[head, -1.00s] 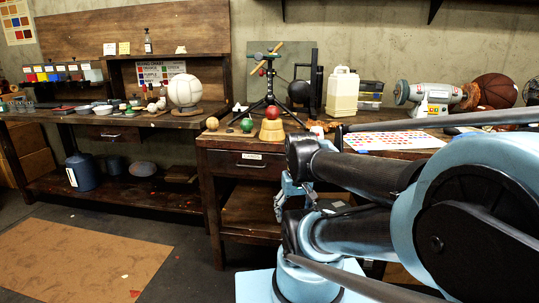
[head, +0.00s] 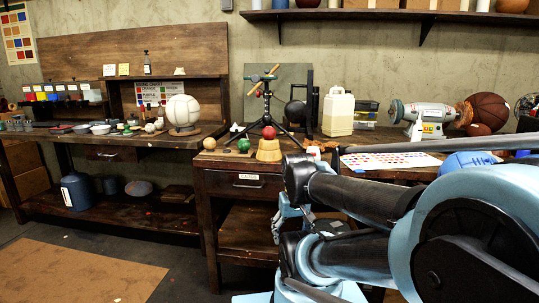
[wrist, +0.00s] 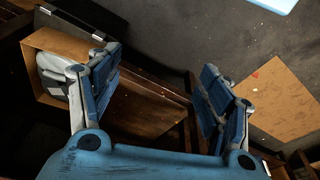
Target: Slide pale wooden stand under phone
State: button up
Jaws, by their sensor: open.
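A pale wooden stand (head: 268,150), a tapered block, stands near the front edge of the dark desk in the head view. A small red ball rests on top of it. I cannot make out a phone in either view. My gripper (wrist: 160,98) is open and empty in the wrist view, with its two blue fingers apart and dark wood of the furniture beyond. In the head view my gripper (head: 284,215) is partly hidden by my arm and hangs below the desk top, in front of the desk's lower part.
A green ball (head: 244,145) and a tan ball (head: 210,143) sit left of the stand. Behind it is a black tripod (head: 267,108). A cream jug (head: 338,112) and a colour-dot sheet (head: 390,161) lie to the right. Open floor shows at the lower left.

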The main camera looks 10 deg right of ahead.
aim_at(266, 153)
jog(key=shift+s+r, duration=0.25)
jog(key=shift+r, duration=0.05)
jog(key=c, duration=0.6)
jog(key=w+r, duration=0.2)
jog(key=r, duration=0.1)
jog(key=w+r, duration=0.1)
jog(key=shift+w+a+r, duration=0.1)
jog(key=shift+a+r, duration=0.1)
jog(key=shift+r, duration=0.1)
grip_shut()
jog(key=w+a+r+m+g, duration=0.1)
jog(key=w+r, duration=0.6)
jog(key=w, duration=0.3)
jog(key=w+a+r+m, duration=0.1)
jog(key=w+r+m, duration=0.1)
jog(key=w+r, duration=0.55)
jog(key=w+a+r+m+g, duration=0.15)
jog(key=w+r, duration=0.35)
jog(key=w, duration=0.6)
jog(key=shift+n, duration=0.35)
jog(key=w+f, duration=0.1)
jog(key=f, duration=0.2)
jog(key=w+f, duration=0.1)
jog(key=f, duration=0.2)
jog(key=w+f, duration=0.1)
jog(key=f, duration=0.2)
jog(key=shift+d+f, duration=0.3)
jog(key=shift+w+d, duration=0.25)
jog(key=shift+w, duration=0.65)
